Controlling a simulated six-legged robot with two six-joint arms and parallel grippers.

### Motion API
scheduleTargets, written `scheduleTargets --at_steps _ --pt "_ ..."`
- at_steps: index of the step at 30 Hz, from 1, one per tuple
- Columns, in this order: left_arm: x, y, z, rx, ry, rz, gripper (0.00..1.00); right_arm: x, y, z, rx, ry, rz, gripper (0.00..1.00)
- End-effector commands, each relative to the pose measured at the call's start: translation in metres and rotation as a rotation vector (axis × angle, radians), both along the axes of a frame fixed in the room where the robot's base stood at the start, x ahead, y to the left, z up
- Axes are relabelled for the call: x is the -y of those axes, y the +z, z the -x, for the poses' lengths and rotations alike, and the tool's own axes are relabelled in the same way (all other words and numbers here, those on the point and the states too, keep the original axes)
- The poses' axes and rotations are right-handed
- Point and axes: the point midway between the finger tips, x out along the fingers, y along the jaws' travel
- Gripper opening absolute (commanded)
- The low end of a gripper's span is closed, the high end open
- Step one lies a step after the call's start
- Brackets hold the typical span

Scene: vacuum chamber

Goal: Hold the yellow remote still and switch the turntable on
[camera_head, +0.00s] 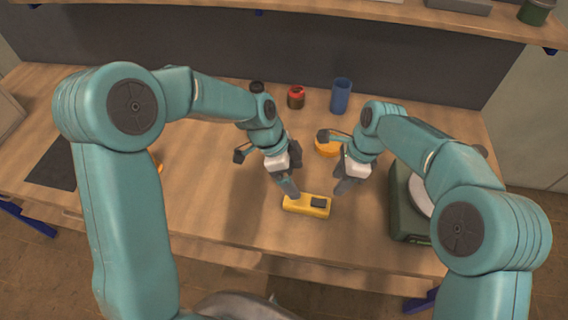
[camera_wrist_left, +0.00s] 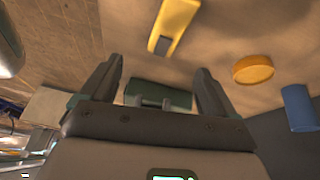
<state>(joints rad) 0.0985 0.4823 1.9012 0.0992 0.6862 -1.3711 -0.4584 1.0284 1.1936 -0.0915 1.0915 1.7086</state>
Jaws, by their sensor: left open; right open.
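The yellow remote (camera_head: 307,205) lies on the wooden table near its front edge, with a dark patch on its right half. It also shows in the left wrist view (camera_wrist_left: 176,22), beyond my left fingertips. My left gripper (camera_head: 290,184) is open, with a fingertip overlapping the remote's left end in the head view; I cannot tell whether it touches. The left wrist view shows nothing held between its fingers (camera_wrist_left: 159,70). My right gripper (camera_head: 343,186) is open, just right of the remote. The dark green turntable (camera_head: 397,207) with a pale round plate stands at the right, partly hidden by my right arm.
An orange round thing (camera_head: 327,148) lies behind the grippers. A blue cylinder (camera_head: 341,96), a red jar (camera_head: 296,97) and a dark jar (camera_head: 257,87) stand at the back. A dark mat (camera_head: 55,165) lies at the left. The table's front left is mostly clear.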

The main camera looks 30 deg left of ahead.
Motion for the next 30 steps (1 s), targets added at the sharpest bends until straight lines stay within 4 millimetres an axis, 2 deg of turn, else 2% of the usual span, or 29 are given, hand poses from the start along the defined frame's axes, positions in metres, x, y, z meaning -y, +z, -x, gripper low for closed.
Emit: scheduleTargets --at_steps 1,3,8,11,24,30 --pt "-0.011 0.006 -0.003 0.025 -0.043 -0.011 0.89 0.0 0.0 0.0 0.0 0.0 0.0 0.43" --pt "-0.02 0.011 -0.005 0.048 -0.1 -0.023 0.89 0.0 0.0 0.0 0.0 0.0 0.0 0.43" --pt "-0.026 0.009 -0.006 0.067 -0.152 -0.035 0.89 0.0 0.0 0.0 0.0 0.0 0.0 0.43" --pt "-0.021 -0.004 -0.007 0.065 -0.154 -0.035 0.89 0.0 0.0 0.0 0.0 0.0 0.0 0.43" --pt "0.016 -0.092 -0.014 0.063 -0.153 -0.033 0.89 0.0 0.0 0.0 0.0 0.0 0.0 0.43" --pt "0.028 -0.122 -0.017 0.066 -0.15 -0.034 0.89 0.0 0.0 0.0 0.0 0.0 0.0 0.43"
